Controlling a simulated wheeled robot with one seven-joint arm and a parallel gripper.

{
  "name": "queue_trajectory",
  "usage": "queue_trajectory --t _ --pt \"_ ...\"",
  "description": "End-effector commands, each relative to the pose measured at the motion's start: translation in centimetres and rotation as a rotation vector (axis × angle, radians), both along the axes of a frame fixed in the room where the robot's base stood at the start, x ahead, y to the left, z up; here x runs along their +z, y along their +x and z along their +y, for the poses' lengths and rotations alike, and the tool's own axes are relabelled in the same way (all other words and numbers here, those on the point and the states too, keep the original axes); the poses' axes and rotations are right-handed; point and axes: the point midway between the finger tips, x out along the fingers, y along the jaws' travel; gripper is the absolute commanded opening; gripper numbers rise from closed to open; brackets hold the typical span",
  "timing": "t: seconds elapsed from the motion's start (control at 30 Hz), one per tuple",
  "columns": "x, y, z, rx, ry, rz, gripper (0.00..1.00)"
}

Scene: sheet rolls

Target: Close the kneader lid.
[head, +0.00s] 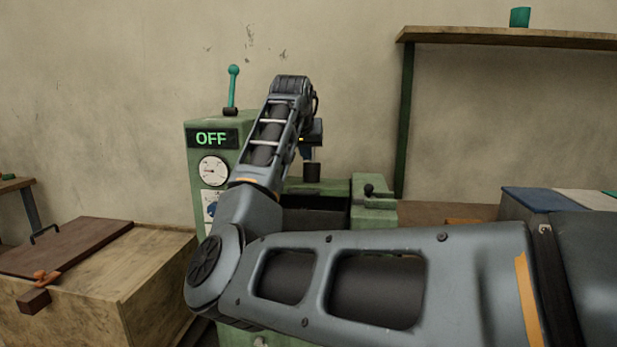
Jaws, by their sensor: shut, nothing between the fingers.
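The kneader (202,150) is a green machine in the middle, with a lit OFF sign, a round gauge and a teal-knobbed lever on top. Its dark trough (315,215) shows open at the top, partly behind my arm. I cannot make out the lid for certain; my arm covers much of the machine. My gripper (312,172) points down above the trough's back part, shut and empty. Its fingertips are small and hard to see, and I cannot tell whether they touch anything.
A green block with a black knob (369,189) sits at the trough's right. A wooden chest (160,265) with a brown lid stands at the left. A blue-topped box (540,200) stands at the right. A wall shelf (500,36) holds a teal cup (520,17).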

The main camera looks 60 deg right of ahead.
Motion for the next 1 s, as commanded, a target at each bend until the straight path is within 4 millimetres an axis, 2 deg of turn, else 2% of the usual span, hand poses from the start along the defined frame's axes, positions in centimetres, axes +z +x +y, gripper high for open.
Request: queue_trajectory --t 0.03,0.13,0.33,0.8,1.0 --pt "1.0 0.2 0.1 0.0 0.023 -0.011 0.0" --pt "1.7 0.3 0.2 -0.004 0.053 -0.017 0.0" --pt "1.1 0.7 -0.5 -0.003 0.067 -0.017 0.0" --pt "-5.4 2.9 -5.9 -0.002 0.066 -0.018 0.0" --pt "-8.1 2.9 -5.8 -0.002 0.064 -0.018 0.0"
